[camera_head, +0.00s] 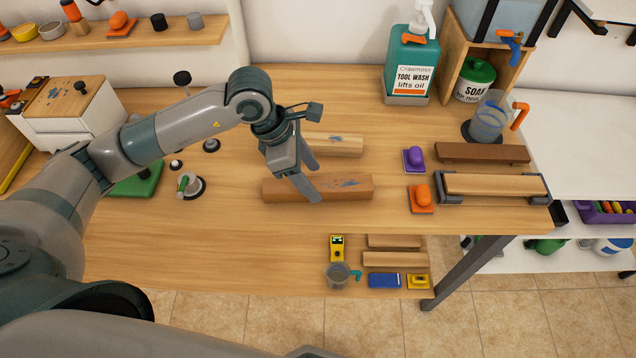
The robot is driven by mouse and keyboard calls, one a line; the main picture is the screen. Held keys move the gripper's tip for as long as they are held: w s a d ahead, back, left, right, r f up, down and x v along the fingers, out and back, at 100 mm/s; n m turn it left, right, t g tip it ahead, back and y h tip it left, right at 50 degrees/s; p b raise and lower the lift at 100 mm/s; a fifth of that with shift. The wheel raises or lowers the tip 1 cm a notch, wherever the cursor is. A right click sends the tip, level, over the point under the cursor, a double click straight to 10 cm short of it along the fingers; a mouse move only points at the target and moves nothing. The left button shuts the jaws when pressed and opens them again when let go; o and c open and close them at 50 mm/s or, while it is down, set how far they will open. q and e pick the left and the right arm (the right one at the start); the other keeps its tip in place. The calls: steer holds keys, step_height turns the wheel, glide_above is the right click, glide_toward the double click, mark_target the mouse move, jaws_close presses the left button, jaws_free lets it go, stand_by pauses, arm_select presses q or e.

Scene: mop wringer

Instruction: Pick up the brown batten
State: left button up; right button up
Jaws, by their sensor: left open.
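A darker brown batten (482,153) lies at the right. My right gripper is not in view.
A pale batten (495,185) sits in a grey holder near the bench's right end. A clear jug (488,118) and a tool wash bottle (411,65) stand behind.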

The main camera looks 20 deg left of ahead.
arm_select(q)
steer(key=shift+x, duration=1.15)
steer(key=shift+a, duration=0.1)
steer(key=c, duration=1.2)
